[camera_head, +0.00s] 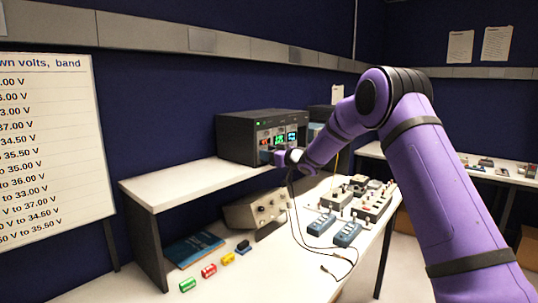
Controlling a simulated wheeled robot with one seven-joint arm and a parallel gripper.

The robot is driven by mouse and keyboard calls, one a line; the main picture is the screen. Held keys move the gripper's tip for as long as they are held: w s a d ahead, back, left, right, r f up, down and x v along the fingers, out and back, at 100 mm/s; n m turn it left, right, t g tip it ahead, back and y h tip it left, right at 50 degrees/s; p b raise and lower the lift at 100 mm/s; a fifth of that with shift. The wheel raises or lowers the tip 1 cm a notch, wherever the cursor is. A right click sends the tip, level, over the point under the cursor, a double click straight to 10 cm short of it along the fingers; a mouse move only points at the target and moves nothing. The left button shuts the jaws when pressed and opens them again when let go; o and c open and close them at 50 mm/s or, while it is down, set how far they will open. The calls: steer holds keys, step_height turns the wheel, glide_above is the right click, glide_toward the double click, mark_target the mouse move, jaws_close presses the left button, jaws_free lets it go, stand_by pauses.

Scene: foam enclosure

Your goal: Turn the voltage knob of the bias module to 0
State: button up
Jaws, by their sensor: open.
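A dark instrument case (235,139) stands on the raised white shelf, its front carrying small lit displays (279,140) in red, green and blue. I cannot tell which of its panels is the bias module. Its voltage knob is too small to make out or is hidden. My gripper (272,157) is at the lower front of this case, very close to the panel. The fingers are tiny in this view, and I cannot tell whether they touch a knob. My purple arm reaches in from the right.
A beige box with knobs (258,209) sits below on the white bench. Blue meters (347,234), optical parts on a plate (386,209), cables (303,235), a blue book (194,248) and coloured blocks (209,270) lie around. A whiteboard (45,150) lists voltages at left.

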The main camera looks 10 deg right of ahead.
jaws_close()
steer(key=shift+n, duration=0.9)
jaws_free()
steer(key=v, duration=1.1)
steer(key=shift+w, duration=0.1)
